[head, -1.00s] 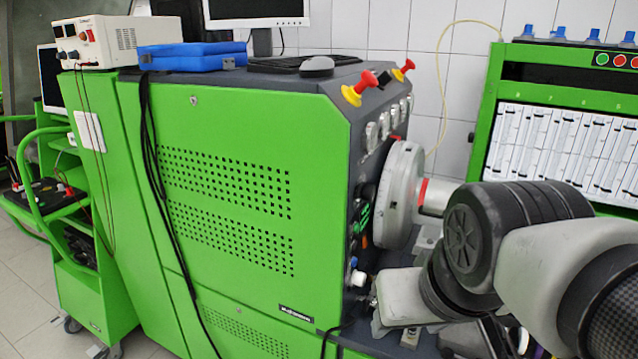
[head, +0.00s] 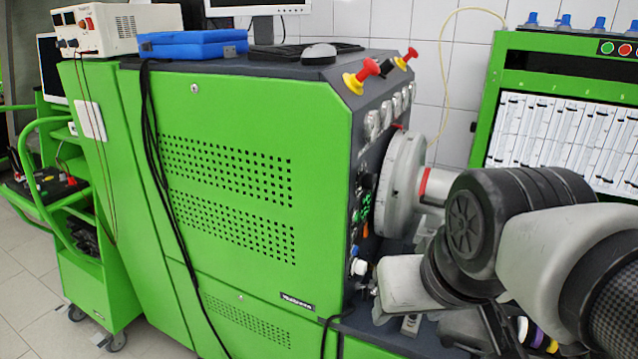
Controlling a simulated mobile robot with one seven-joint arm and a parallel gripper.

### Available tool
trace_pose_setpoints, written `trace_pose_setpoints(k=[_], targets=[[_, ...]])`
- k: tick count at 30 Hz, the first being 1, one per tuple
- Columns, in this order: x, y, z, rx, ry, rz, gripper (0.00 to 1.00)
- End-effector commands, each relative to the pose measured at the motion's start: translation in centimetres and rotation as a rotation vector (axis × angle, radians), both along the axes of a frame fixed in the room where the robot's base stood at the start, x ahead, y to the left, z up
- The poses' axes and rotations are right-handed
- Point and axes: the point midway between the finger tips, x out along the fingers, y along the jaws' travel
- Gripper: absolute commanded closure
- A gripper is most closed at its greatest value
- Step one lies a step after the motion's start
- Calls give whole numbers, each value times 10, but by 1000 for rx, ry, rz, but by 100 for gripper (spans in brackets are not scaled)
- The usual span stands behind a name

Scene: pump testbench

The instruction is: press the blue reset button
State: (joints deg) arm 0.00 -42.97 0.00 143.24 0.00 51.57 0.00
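On the dark side panel of the green test bench (head: 230,105), a small bluish spot (head: 355,250) sits just above a white knob (head: 358,267). It is too small for me to tell whether it is the blue reset button. My gripper (head: 394,318) hangs under my black wrist joint at the lower right, beside the lower part of this panel and right of the knob. Two small grey pieces at its lower end look like fingers. Their opening is unclear, and I see nothing held. My arm hides what is behind it.
A round metal flange (head: 403,185) juts from the panel above my gripper. Two red knobs on yellow bases (head: 361,76) stand on the bench's top edge. A blue case (head: 192,46) and a mouse lie on top. A green rack (head: 560,95) stands behind at right.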

Motion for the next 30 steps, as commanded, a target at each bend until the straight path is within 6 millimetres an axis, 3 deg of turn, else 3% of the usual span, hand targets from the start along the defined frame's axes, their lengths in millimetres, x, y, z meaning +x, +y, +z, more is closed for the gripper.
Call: trace_pose_setpoints(k=[13, 22, 30], targets=[[0, 0, 0, 0, 0, 0, 49], [0, 0, 0, 0, 0, 0, 100], [0, 0, 0, 0, 0, 0, 100]])
